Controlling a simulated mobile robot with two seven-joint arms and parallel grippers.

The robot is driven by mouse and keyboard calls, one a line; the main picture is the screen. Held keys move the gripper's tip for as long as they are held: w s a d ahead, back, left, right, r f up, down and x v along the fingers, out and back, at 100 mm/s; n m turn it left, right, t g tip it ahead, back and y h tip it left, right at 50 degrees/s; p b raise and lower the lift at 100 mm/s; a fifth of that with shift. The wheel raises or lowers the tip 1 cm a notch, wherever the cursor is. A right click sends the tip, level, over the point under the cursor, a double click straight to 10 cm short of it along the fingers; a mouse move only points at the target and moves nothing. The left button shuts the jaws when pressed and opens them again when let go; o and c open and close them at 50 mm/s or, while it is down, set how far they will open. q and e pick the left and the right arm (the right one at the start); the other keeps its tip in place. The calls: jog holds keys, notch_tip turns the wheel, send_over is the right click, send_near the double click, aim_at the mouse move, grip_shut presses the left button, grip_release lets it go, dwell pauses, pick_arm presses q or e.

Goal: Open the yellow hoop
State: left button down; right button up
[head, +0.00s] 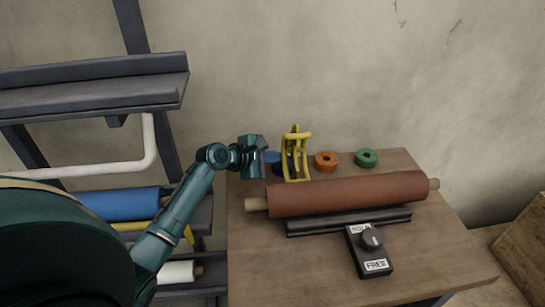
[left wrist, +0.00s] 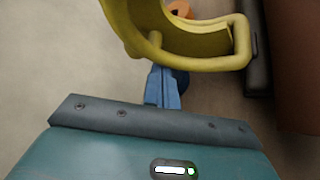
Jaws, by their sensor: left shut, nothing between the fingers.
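The yellow hoop (head: 305,135) stands upright at the table's back left, by the left end of the brown roll (head: 350,193). In the left wrist view the hoop (left wrist: 190,52) shows as a curved band with a bar-like loop on its right side. I cannot tell whether the hoop is open. My left gripper (head: 272,157) is just left of the hoop, its fingers pointing toward it. In the left wrist view its blue fingertips (left wrist: 162,88) are together and empty, close below the hoop's edge; contact is unclear. My right gripper is not in view.
An orange ring (head: 326,162) and a green ring (head: 366,158) lie behind the roll. A black box with a knob (head: 370,250) sits in front. A dark rack (head: 95,80) with a blue roll (head: 120,204) stands left.

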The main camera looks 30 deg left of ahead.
pick_arm(q)
jog(key=shift+s+d+r+m+t+p, duration=0.2)
jog(key=shift+r+m+t+p, duration=0.2)
jog(key=shift+r+p, duration=0.25)
jog(key=shift+s+d+r+m+t, duration=0.2)
jog(key=shift+m+t, duration=0.1)
jog(key=shift+t, duration=0.1)
jog(key=shift+s+r+m+t+y, duration=0.15)
jog(key=shift+r+m+t+y, duration=0.15)
jog(key=shift+r+m+t, duration=0.15)
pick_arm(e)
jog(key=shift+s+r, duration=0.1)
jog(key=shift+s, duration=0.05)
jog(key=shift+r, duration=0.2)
